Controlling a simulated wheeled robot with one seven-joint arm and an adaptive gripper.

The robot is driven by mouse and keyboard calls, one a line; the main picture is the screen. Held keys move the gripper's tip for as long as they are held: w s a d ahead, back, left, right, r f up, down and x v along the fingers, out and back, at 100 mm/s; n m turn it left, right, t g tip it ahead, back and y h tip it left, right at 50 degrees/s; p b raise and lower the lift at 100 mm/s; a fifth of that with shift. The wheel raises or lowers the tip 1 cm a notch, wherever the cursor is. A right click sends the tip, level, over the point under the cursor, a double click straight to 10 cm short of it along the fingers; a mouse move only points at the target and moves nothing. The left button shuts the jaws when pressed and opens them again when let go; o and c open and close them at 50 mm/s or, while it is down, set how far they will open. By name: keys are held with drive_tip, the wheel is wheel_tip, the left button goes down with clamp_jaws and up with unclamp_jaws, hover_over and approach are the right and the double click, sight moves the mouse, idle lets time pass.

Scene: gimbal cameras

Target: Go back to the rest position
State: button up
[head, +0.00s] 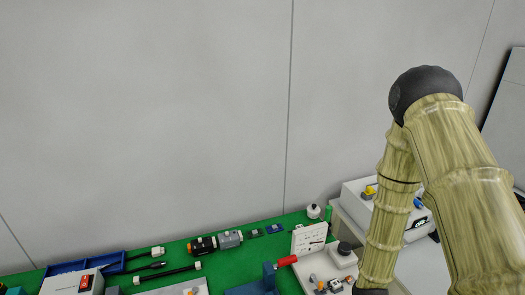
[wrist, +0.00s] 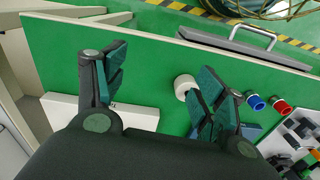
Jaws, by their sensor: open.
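My gripper (wrist: 155,88) shows in the wrist view with its two dark, green-padded fingers spread wide apart. It is open and nothing is held between the fingers. Below and between the fingers is the green table top (wrist: 140,62) with a white box (wrist: 138,116) on it. A white round piece (wrist: 184,86) lies close beside the right finger, and I cannot tell whether they touch. In the head view my arm hangs down at the right, and my gripper is out of sight below the picture.
The green table (head: 228,262) carries a blue tray (head: 88,263), a white upright panel (head: 309,238) and a red-handled blue vise (head: 270,279). A white device (head: 418,218) stands behind my arm. Blue (wrist: 255,102) and red (wrist: 280,107) cups stand at right. A grey wall closes off the back.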

drive_tip(key=s+a+f+m, duration=0.2)
drive_tip(key=s+f, duration=0.1)
drive_tip(key=s, duration=0.7)
drive_tip(key=s+a+f+m, duration=0.1)
drive_tip(key=s+a+f, duration=0.15)
drive_tip(key=s, duration=0.75)
wheel_tip(320, 180, down, 15)
drive_tip(key=b, duration=1.5)
drive_tip(key=shift+w+d, duration=0.3)
drive_tip(key=shift+d, duration=0.15)
